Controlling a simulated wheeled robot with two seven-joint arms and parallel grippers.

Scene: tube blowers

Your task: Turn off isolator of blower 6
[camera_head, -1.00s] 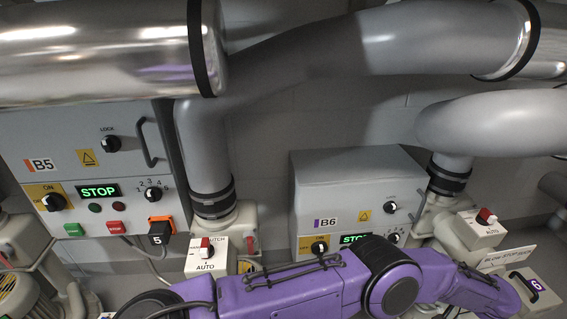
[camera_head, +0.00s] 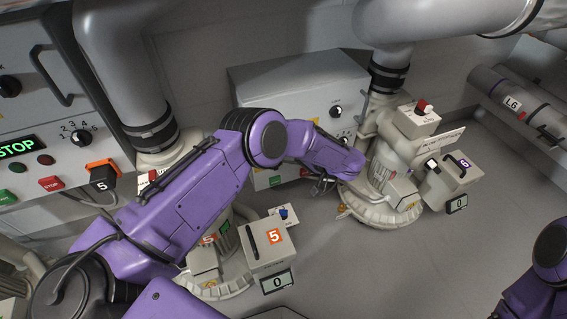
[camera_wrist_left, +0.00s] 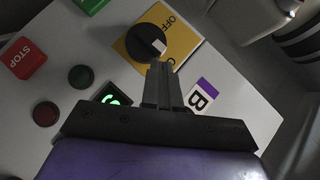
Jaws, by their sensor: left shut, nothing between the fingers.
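The B6 control box (camera_head: 300,85) stands at the centre of the head view, its lower front mostly hidden by my left arm. In the left wrist view its black isolator knob (camera_wrist_left: 142,42) sits on a yellow plate (camera_wrist_left: 183,38) marked OFF. The knob's white mark is on its lower right side, towards lettering partly hidden by my fingers. My left gripper (camera_wrist_left: 162,66) is shut and empty, its fingertips at the knob's lower right edge; I cannot tell whether they touch. Only part of my right arm shows at the right edge; its gripper is out of view.
The B5 panel (camera_head: 20,110) with its STOP display is at the left. Blower 5's grey handled box (camera_head: 268,262) stands below my left arm. Blower 6's base (camera_head: 382,207) and handled box (camera_head: 445,178) stand to the right. Large pipes run above.

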